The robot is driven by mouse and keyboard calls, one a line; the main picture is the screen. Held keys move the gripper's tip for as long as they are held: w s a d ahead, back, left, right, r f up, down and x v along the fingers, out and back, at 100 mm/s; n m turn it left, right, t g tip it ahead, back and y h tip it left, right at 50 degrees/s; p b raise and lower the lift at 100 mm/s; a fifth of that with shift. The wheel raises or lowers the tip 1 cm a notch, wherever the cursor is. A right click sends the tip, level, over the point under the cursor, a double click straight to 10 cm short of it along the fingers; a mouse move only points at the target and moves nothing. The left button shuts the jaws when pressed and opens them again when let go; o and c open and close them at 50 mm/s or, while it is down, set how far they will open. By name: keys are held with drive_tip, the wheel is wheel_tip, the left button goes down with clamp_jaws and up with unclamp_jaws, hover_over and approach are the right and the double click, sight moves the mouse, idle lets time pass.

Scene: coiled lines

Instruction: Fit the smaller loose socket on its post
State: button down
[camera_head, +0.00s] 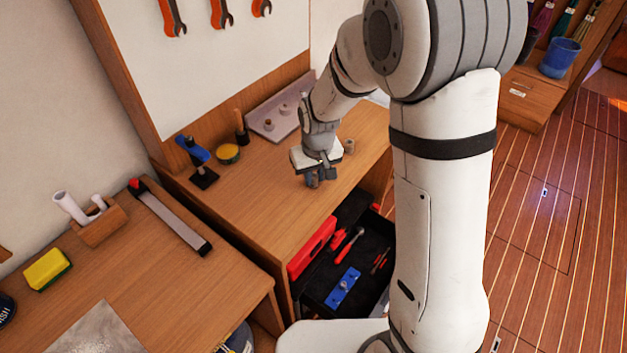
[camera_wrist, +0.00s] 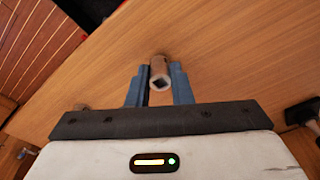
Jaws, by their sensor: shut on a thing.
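My gripper (camera_head: 314,180) is low over the wooden workbench (camera_head: 245,190), pointing down. In the wrist view, its blue-grey fingers (camera_wrist: 159,88) are shut on a metal socket (camera_wrist: 159,70), whose square hole faces the camera. The head view hides this socket behind the fingers and wrist. A second loose socket (camera_head: 349,146) stands on the bench to the right of my wrist. The pale rack (camera_head: 290,104) lies at the back of the bench and carries small round pieces; I cannot tell bare posts from sockets. The arm hides its right end.
An open drawer (camera_head: 345,280) with tools is below the bench front. The bench left of my gripper is clear.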

drive_tip(key=shift+r, duration=0.15)
drive_tip(key=shift+r+p, duration=0.7)
drive_tip(key=shift+r, duration=0.3)
